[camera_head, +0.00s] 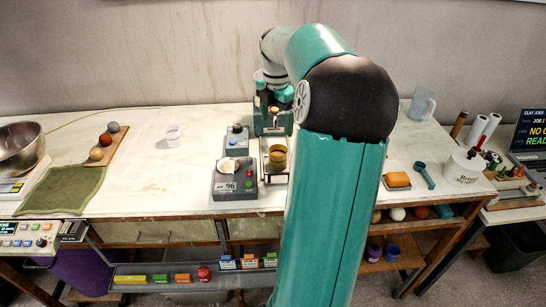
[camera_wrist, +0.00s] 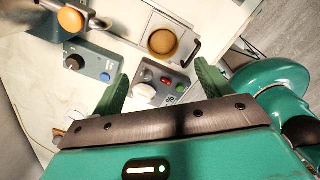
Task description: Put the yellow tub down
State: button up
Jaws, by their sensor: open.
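The yellow tub (camera_head: 277,157) stands upright on a pale plate in front of a green machine on the bench. In the wrist view the tub (camera_wrist: 163,42) shows from above as a round yellow-brown opening on the pale plate, beside a dark handle. My gripper (camera_wrist: 161,82) is open and empty, with its two green fingers spread. The tub lies beyond the fingertips, apart from them. In the head view my arm hides part of the gripper.

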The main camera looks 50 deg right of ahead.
aim_at(278, 147)
notch_tip(278, 147, down, 8)
jog(key=shift+s+d+f, duration=0.1)
jog(key=shift+d+f, duration=0.05)
jog(key=shift+f, duration=0.1)
jog(key=shift+s+f, duration=0.15)
jog(key=shift+f, duration=1.2)
jog(key=shift+s+f, duration=0.1)
jog(key=shift+f, duration=1.25)
jog(key=c, duration=1.3)
jog(key=shift+o, duration=0.2)
jog(key=shift+r, duration=0.1)
jog(key=shift+d+r, duration=0.1)
jog(key=shift+r, duration=0.4)
notch_tip(278, 147, up, 2)
jog(key=shift+r, duration=0.15)
jog(key=s+a+r, duration=0.9)
jog(key=a, duration=0.1)
jog(key=shift+a+r, duration=0.3)
jog(key=shift+a, duration=0.1)
